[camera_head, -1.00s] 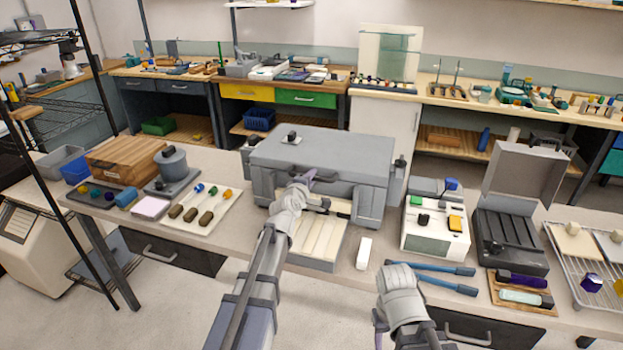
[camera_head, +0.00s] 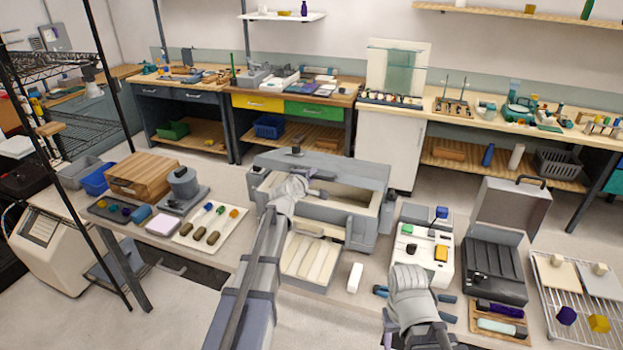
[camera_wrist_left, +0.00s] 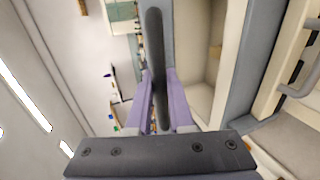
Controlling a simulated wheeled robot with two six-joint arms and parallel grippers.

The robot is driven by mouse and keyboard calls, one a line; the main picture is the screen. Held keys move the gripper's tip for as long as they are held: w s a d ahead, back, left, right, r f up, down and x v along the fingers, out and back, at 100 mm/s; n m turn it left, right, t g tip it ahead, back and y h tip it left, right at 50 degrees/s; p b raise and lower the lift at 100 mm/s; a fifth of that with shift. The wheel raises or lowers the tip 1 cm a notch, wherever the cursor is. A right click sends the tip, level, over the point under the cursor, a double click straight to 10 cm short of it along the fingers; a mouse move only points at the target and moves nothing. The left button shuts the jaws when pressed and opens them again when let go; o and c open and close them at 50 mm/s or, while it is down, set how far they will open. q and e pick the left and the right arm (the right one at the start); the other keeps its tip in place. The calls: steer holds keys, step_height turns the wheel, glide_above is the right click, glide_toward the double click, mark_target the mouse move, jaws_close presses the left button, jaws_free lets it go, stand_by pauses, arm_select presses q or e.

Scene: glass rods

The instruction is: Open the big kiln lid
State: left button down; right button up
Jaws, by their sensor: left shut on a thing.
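The big kiln is a grey box with a cream interior (camera_head: 335,197) on the middle of the table. Its grey lid (camera_head: 345,172) is raised, and the hollow below it shows. My left gripper (camera_head: 308,184) is at the lid's front left. In the left wrist view its purple fingers (camera_wrist_left: 157,88) are shut on the dark handle bar (camera_wrist_left: 153,35), with the open kiln to the right. My right gripper's wrist (camera_head: 408,290) is low in front of the table; its fingertips are mostly hidden.
A cream slatted tray (camera_head: 311,258) juts out at the kiln's front. A white block (camera_head: 354,278) and a white device (camera_head: 425,247) with coloured buttons stand to its right. An open dark case (camera_head: 494,265) is farther right. A rod tray (camera_head: 210,226) lies to the left.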

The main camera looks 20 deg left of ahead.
arm_select(q)
steer(key=w+r+g+p, duration=0.1)
steer(key=w+r+p, duration=1.6)
steer(key=w+p, duration=0.1)
steer(key=shift+d, duration=0.3)
steer(key=c, duration=0.8)
jaws_free()
steer(key=shift+s, duration=0.1)
steer(key=shift+s, duration=0.1)
